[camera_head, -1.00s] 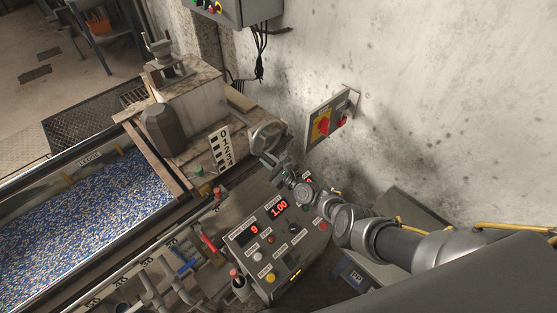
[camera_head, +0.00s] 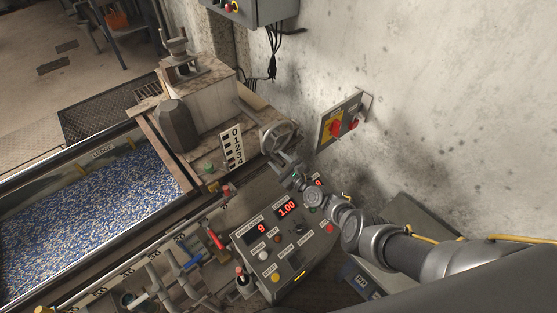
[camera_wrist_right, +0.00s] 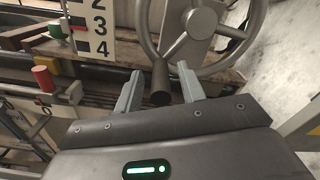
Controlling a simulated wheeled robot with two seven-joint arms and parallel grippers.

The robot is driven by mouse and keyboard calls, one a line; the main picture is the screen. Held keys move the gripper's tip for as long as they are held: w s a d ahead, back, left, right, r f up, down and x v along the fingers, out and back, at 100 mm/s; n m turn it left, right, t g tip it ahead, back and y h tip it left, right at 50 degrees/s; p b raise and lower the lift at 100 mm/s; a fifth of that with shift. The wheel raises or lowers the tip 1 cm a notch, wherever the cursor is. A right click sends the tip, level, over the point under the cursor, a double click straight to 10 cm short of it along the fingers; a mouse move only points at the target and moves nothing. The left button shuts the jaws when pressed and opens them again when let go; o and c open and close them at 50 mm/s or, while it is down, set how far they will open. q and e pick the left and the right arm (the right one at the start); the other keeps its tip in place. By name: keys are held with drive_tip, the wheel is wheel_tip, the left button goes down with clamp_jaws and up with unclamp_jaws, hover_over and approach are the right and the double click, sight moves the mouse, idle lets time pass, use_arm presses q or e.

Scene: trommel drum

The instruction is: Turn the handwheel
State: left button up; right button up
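The grey metal handwheel (camera_head: 273,134) is mounted on the end of the wooden-topped machine housing near the wall. In the right wrist view the spoked wheel (camera_wrist_right: 254,22) fills the upper middle and runs past the top edge. Its dark cylindrical handle (camera_wrist_right: 160,84) points toward the camera. My right gripper (camera_head: 283,155) is at the wheel's lower edge. In the wrist view its two fingers (camera_wrist_right: 159,84) are apart, one each side of the handle, with small gaps showing. I cannot tell how deep the handle sits between them. My left gripper is not in view.
A number scale (camera_head: 232,147) stands left of the wheel. A red-and-yellow switch box (camera_head: 342,121) is on the wall at right. A trough of blue-white granules (camera_head: 85,222) lies left.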

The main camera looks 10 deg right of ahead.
drive_tip(key=p+v, duration=0.3)
drive_tip(key=v, duration=0.6)
drive_tip(key=shift+s+r+p, duration=0.1)
drive_tip(key=shift+p, duration=0.3)
drive_tip(key=shift+s+d, duration=0.3)
drive_tip(key=shift+s, duration=0.15)
